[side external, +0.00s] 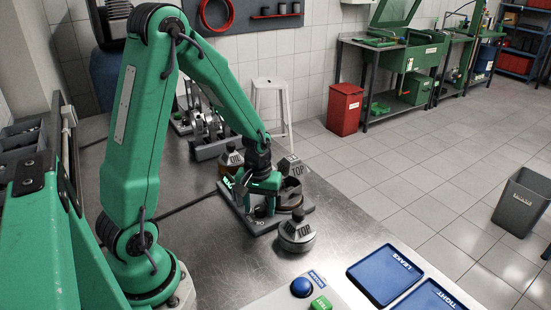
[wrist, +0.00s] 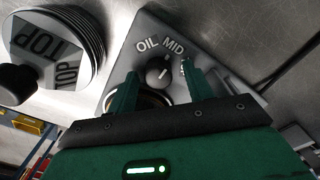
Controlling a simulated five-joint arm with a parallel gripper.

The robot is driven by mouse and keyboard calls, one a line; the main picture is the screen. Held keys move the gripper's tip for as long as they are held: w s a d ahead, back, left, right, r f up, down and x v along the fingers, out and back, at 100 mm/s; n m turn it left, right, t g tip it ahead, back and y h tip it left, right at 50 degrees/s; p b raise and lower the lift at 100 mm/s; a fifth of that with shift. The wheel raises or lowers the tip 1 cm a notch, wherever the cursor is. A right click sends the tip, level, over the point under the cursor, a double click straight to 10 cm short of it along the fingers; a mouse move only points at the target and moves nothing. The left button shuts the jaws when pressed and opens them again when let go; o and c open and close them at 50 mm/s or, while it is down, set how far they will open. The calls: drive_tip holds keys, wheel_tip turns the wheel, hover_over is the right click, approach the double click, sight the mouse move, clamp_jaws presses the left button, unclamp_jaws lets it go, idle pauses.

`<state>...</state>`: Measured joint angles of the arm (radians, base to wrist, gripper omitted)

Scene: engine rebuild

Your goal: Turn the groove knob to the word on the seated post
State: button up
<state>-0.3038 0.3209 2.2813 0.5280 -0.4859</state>
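The groove knob (wrist: 160,72) is a dark round knob with a pale pointer line on the grey fixture plate (wrist: 215,68). The words OIL, MID and a third, mostly covered by a finger, curve around it. The pointer leans towards MID. My gripper (wrist: 160,80) is open, its green fingers on either side of the knob with gaps showing. Behind the fingers is a dark round part with a brassy rim (wrist: 150,98). In the side view my gripper (side external: 258,205) is low over the fixture (side external: 298,210). I cannot tell which post is seated.
A grey piece marked TOP (side external: 297,234) stands in front of the fixture, also in the wrist view (wrist: 55,50). Pieces marked TOP (side external: 294,164) and OIL (side external: 230,158) stand behind. Blue trays LEAKS (side external: 384,274) and TIGHT (side external: 430,297) lie at front right.

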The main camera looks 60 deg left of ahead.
sight(259, 208)
drive_tip(key=shift+r, duration=0.15)
drive_tip(key=shift+r, duration=3.75)
drive_tip(key=shift+d+r, duration=0.1)
drive_tip(key=shift+d+r, duration=0.15)
drive_tip(key=shift+r, duration=0.15)
drive_tip(key=s+d+r+m+t, duration=0.5)
drive_tip(key=s+d+r+m, duration=0.4)
drive_tip(key=r, duration=0.4)
drive_tip(key=shift+s+d+r, duration=0.3)
drive_tip(key=shift+s+r, duration=0.05)
